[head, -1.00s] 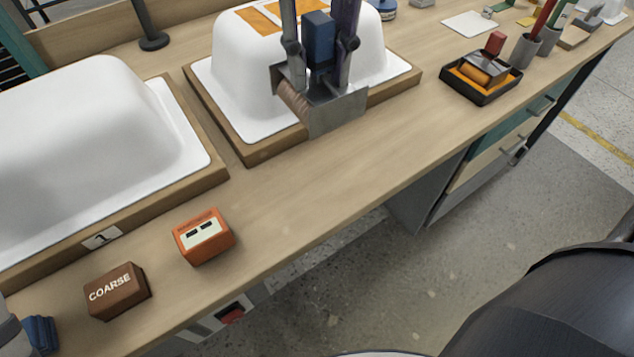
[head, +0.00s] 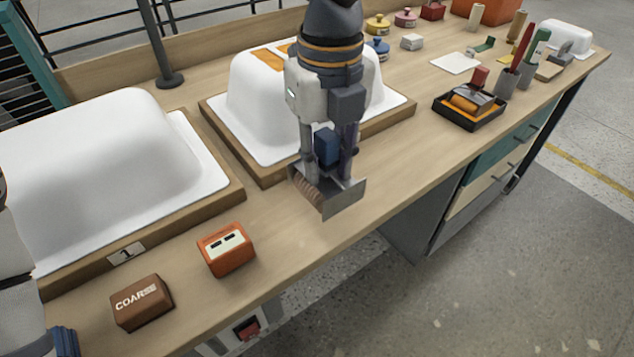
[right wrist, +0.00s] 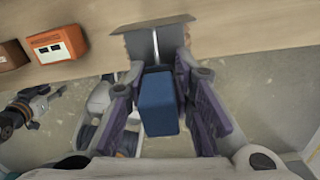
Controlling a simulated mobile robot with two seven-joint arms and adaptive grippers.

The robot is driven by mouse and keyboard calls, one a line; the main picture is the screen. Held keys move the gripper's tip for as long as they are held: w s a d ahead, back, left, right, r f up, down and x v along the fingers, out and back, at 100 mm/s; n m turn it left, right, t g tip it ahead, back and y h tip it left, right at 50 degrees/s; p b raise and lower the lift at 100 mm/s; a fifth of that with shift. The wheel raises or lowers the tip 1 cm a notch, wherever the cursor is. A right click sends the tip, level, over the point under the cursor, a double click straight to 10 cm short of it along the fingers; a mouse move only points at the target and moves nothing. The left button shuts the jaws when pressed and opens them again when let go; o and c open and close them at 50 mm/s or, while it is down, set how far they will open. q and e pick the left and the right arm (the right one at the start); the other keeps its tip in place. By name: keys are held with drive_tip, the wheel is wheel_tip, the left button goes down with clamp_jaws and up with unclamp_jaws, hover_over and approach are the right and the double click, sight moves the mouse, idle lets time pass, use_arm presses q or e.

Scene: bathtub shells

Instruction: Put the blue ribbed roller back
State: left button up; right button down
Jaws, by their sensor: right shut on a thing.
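My right gripper (head: 328,160) is shut on the blue handle (head: 326,146) of a roller tool, which I take to be the blue ribbed roller. The tool has a grey metal guard (head: 345,197) and a brownish ribbed roller (head: 306,186). It is held in front of the middle white tub shell, seemingly above the bench. In the right wrist view the blue handle (right wrist: 158,102) sits between the fingers, with the guard (right wrist: 155,24) beyond it. A dark tray (head: 441,111) at the right holds another roller tool with a red handle (head: 479,77). My left gripper is not visible.
White tub shells (head: 110,165) and (head: 262,95) stand on wooden boards. An orange block (head: 226,250) and a brown COARSE block (head: 142,302) lie near the front edge. A blue object (head: 64,341) is partly hidden at lower left. Bench between orange block and dark tray is clear.

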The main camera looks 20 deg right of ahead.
drive_tip(key=w+f, duration=0.1)
drive_tip(key=f, duration=0.1)
drive_tip(key=w+f, duration=0.1)
drive_tip(key=f, duration=0.1)
drive_tip(key=shift+w+a, duration=0.1)
drive_tip(key=shift+w, duration=0.2)
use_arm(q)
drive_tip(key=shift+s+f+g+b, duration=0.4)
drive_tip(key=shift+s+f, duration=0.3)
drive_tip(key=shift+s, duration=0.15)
use_arm(e)
drive_tip(key=shift+w+f, duration=0.15)
drive_tip(key=shift+f, duration=0.65)
drive_tip(key=shift+w+f, duration=0.1)
drive_tip(key=shift+f, duration=0.7)
drive_tip(key=shift+f, duration=0.1)
drive_tip(key=shift+f, duration=0.1)
drive_tip(key=c, duration=1.4)
unclamp_jaws()
drive_tip(key=shift+o, duration=0.2)
wheel_tip(320, 180, up, 12)
drive_tip(key=shift+r+p, duration=0.2)
drive_tip(key=shift+p, duration=0.1)
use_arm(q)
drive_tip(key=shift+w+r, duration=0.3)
